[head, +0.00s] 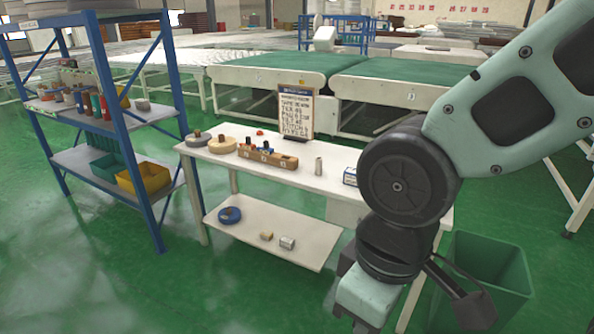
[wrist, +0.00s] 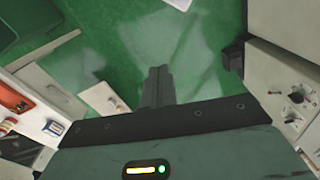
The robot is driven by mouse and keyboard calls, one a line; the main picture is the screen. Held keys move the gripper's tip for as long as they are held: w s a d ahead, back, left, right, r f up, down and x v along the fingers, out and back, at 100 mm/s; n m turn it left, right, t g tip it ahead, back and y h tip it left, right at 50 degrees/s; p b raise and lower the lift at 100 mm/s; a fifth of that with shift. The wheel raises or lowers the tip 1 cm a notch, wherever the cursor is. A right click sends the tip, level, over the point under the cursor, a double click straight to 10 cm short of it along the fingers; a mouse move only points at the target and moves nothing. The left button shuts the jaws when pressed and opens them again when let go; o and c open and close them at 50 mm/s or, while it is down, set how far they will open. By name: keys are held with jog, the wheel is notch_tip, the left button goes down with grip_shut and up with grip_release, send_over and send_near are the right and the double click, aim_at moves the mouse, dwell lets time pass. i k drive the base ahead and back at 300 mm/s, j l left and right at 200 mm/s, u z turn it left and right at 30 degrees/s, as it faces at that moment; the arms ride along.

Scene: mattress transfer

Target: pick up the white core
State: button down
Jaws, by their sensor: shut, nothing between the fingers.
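A small pale upright cylinder, which looks like the white core (head: 318,167), stands on the white table (head: 285,172) right of the wooden block, in the head view. I cannot make it out in the wrist view. My gripper (wrist: 157,82) is shut and empty in the wrist view, its fingers together over the green floor. In the head view my arm hangs at the table's right end, to the right of the core and apart from it; the fingertips are not clear there.
A wooden block with pegs (head: 268,155), tape rolls (head: 221,145), a sign board (head: 296,112) and a small box (head: 350,176) share the tabletop. A green bin (head: 490,262) stands at right. A blue shelf rack (head: 150,115) is at left. Floor in front is clear.

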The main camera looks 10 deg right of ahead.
aim_at(318, 165)
jog(key=i+z, duration=0.2)
jog(key=i+u, duration=0.1)
jog(key=i, duration=0.5)
jog(key=i+l+u, duration=0.15)
jog(key=i, duration=0.45)
jog(key=i+l+u, duration=0.1)
jog(key=i, duration=0.5)
